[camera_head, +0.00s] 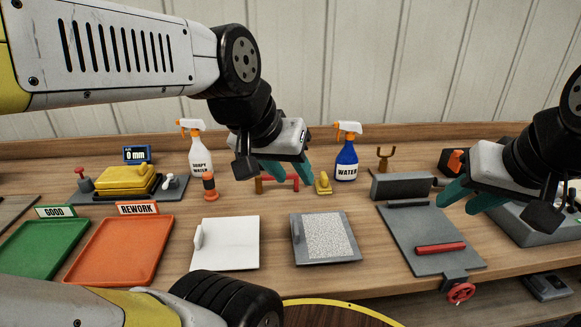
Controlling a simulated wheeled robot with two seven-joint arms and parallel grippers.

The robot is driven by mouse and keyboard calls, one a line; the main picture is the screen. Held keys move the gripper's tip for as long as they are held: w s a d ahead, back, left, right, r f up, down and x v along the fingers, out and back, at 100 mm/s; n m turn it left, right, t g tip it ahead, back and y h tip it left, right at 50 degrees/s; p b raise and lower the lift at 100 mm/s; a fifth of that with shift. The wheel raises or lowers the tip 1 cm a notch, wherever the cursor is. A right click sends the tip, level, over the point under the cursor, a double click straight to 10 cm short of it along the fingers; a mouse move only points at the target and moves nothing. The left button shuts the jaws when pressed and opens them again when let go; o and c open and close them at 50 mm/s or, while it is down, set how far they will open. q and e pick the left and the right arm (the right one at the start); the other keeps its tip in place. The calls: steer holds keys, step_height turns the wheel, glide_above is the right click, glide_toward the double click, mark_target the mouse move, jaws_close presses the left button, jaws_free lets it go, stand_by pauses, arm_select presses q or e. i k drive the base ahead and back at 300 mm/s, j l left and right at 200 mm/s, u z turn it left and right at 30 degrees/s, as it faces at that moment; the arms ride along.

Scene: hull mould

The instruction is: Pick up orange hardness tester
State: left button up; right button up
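A small upright orange cylinder with a black band (210,188), which looks like the orange hardness tester, stands on the wooden bench left of centre, behind the white panel. My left gripper (288,171) is to its right and higher in the picture, above a red bar on a stand (281,183). Its teal fingers appear apart, with nothing seen between them. My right gripper (470,198) is at the far right, over the grey fixture. Its teal fingers are apart and it looks empty.
Left are the green GOOD tray (38,246), orange REWORK tray (117,250) and a yellow device (125,180). Spray bottles (197,150) (346,155) stand behind. In front lie a white panel (225,243), a speckled panel (328,236) and a grey fixture (415,232).

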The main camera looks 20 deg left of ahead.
mark_target(211, 195)
steer(key=u, duration=1.4)
